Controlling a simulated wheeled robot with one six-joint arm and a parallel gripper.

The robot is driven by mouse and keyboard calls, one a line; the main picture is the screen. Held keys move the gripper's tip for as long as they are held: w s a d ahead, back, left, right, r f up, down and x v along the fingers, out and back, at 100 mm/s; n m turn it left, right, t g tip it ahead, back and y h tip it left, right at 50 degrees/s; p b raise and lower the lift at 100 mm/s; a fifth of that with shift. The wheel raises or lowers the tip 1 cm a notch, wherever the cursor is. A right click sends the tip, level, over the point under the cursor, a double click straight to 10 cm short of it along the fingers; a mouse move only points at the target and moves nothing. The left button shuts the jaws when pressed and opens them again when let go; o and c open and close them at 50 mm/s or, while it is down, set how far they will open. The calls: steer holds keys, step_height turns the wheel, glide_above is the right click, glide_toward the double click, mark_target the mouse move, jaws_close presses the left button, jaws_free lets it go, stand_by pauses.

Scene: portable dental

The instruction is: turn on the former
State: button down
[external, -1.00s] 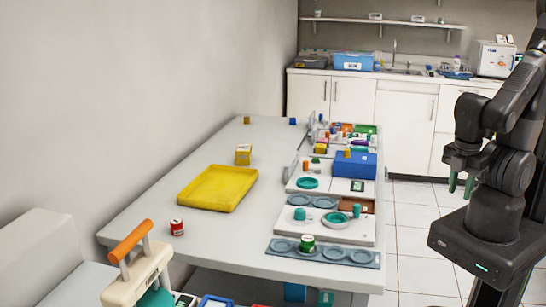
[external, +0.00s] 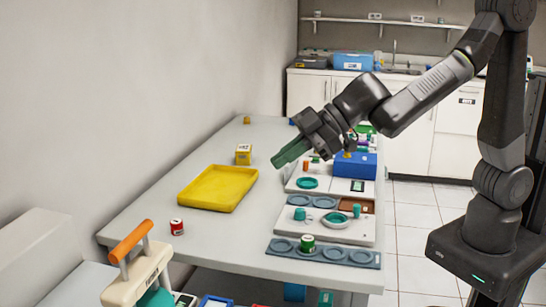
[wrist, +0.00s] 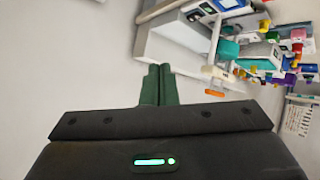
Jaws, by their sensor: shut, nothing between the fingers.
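No thing in view is clearly marked as the former. A beige device with an orange handle (external: 131,243) stands at the lower left of the external view, partly cut off by the frame edge; I cannot tell if it is the former, and no switch shows on it. My gripper (external: 280,162) is raised over the table, its green fingers shut and empty, pointing left and down, well apart from that device. In the wrist view my fingers (wrist: 158,84) are side by side with nothing between them.
The table (external: 225,245) holds a yellow tray (external: 217,188), a yellow box (external: 243,154), a red can (external: 177,227), a blue box (external: 355,164) and a grey rack (external: 325,253) with a green can (external: 308,243). The table's front left is mostly clear. A wall bounds the left.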

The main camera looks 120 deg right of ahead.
steer(key=w+d+n+t+y+b, duration=0.35)
steer(key=w+n+t+y, duration=0.2)
steer(key=w, duration=1.35)
steer(key=d+f+n+g+y, duration=0.1)
steer(key=f+n+g+y, duration=0.1)
steer(key=f+y, duration=0.2)
steer(key=w+d+f+n+g+y+b, duration=0.1)
steer(key=d+f+n+g+y, duration=0.1)
steer(key=f, duration=0.7)
steer(key=shift+d+n+g+y, duration=0.3)
steer(key=shift+g+y, duration=0.25)
steer(key=shift+y, duration=0.4)
steer(key=shift+w+a+f, duration=0.1)
steer(key=shift+f, duration=0.05)
steer(key=x, duration=1)
steer(key=shift+w+a, duration=0.1)
steer(key=shift+a, duration=0.05)
steer(key=f, duration=0.2)
steer(key=shift+d+f, duration=0.3)
steer(key=shift+d, duration=0.1)
steer(key=shift+w+f, duration=0.1)
steer(key=shift+f, duration=0.5)
